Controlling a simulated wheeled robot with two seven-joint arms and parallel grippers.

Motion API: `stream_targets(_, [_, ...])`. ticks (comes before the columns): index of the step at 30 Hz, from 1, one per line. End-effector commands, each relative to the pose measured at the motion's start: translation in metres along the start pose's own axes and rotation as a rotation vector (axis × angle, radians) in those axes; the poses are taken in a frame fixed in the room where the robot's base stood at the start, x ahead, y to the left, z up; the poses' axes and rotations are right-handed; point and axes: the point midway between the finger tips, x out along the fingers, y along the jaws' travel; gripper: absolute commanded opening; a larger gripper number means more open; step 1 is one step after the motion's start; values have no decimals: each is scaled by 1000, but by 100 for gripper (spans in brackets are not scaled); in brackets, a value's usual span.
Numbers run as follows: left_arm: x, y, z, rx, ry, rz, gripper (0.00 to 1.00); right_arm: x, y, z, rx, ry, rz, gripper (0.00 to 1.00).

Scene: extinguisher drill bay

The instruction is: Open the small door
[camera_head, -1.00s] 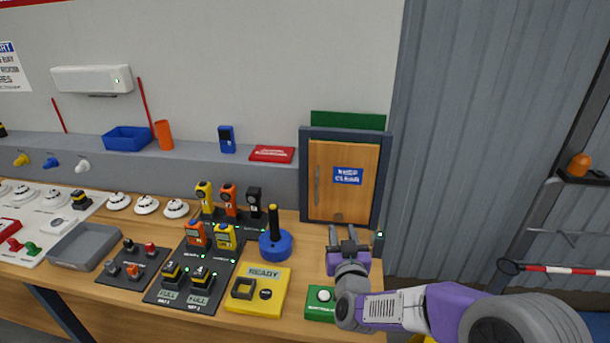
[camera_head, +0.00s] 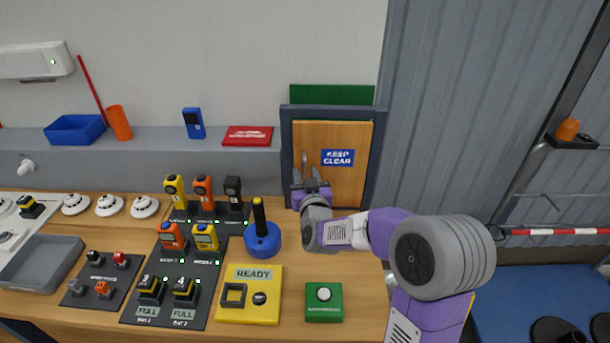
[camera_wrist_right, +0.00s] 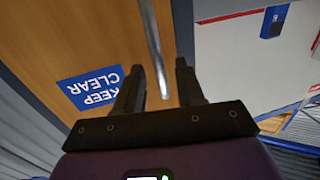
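The small wooden door (camera_head: 345,185) stands shut in its dark frame (camera_head: 377,150) at the back right of the bench. It bears a blue KEEP CLEAR sign (camera_head: 338,157), which also shows upside down in the right wrist view (camera_wrist_right: 90,88). Its upright metal bar handle (camera_head: 304,157) is on the door's left side. My right gripper (camera_head: 306,172) is at the lower part of the handle. In the right wrist view, the gripper (camera_wrist_right: 159,72) is open, and the lower end of the handle (camera_wrist_right: 153,45) shows between its fingers, with gaps at both sides. My left gripper is out of view.
A blue base with a black-and-yellow stick (camera_head: 262,242) stands left of my right gripper. A yellow READY box (camera_head: 268,308) and a green button box (camera_head: 323,312) sit in front. Several handheld devices stand on a dark board (camera_head: 205,290) farther left.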

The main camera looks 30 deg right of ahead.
Motion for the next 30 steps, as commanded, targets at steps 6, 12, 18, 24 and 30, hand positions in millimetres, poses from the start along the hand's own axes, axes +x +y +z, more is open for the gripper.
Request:
stream_targets(6, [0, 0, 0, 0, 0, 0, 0, 4, 0, 0, 0, 0, 0, 38])
stream_targets(12, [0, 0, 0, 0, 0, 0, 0, 4, 0, 0, 0, 0, 0, 26])
stream_targets(18, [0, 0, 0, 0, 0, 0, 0, 4, 0, 0, 0, 0, 0, 0])
stream_targets(24, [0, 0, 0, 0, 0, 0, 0, 4, 0, 0, 0, 0, 0, 0])
stream_targets(30, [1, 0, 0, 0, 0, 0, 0, 4, -3, 0, 0, 1, -9, 0])
